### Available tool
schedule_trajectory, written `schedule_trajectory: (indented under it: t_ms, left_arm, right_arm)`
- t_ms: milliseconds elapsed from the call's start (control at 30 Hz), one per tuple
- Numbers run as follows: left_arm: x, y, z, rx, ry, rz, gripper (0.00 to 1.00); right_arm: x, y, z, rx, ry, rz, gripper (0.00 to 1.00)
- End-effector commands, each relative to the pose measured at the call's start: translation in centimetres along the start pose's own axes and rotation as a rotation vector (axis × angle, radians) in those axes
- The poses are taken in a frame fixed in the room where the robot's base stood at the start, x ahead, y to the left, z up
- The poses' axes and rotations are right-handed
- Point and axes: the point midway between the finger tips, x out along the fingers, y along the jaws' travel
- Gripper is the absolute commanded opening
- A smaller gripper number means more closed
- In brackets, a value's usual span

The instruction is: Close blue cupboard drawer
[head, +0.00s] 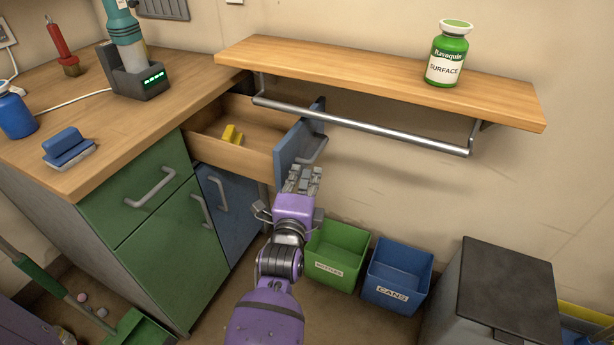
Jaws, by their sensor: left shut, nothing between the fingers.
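The blue cupboard drawer (289,153) is pulled out from the cupboard under the wooden counter. Its wooden inside shows, with a small yellow object (232,134) lying in it. The blue front faces right and has a grey handle. My left gripper (303,178) is shut and empty, just below and in front of the drawer front's near part. I cannot tell whether its fingertips touch the front or handle. My right gripper is not in view.
A wooden shelf (380,76) with a metal rail (360,127) hangs close above the drawer front. A green bin (338,252) and a blue bin (398,275) stand on the floor below. A green cupboard (165,245) stands left; a grey box (495,295) stands right.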

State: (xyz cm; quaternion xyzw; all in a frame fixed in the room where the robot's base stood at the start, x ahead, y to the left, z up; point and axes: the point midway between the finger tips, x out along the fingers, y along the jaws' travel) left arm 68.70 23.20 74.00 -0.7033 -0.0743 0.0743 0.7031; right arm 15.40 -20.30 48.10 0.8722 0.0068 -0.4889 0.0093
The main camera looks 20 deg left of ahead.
Motion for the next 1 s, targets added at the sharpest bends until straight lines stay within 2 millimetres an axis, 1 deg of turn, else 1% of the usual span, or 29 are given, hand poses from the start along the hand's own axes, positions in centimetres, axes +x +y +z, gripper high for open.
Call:
schedule_trajectory:
  t_ms: [167,267,367,533,700,800,1000]
  left_arm:
    - [0.2,-0.1,0.8,0.003,0.0,-0.001,0.0]
    - [0.5,-0.2,2.1,0.005,0.0,-0.001,0.0]
    - [1.0,-0.3,3.9,0.008,-0.001,-0.002,0.0]
    - [2.0,-0.3,7.9,0.009,-0.001,-0.001,0.0]
    - [3.0,-0.2,11.9,0.009,-0.001,0.0,0.0]
    - [3.5,-0.2,14.0,0.008,-0.001,-0.001,0.0]
    - [4.3,-0.1,17.1,0.005,-0.001,0.0,0.0]
  right_arm:
    - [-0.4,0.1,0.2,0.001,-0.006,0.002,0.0]
    - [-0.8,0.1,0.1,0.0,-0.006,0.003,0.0]
    - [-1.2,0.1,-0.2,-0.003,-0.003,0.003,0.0]
    - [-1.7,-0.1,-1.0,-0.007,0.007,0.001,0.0]
    - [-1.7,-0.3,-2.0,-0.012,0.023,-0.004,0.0]
    - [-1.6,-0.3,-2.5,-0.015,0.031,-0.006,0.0]
    - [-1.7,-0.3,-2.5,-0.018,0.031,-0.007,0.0]
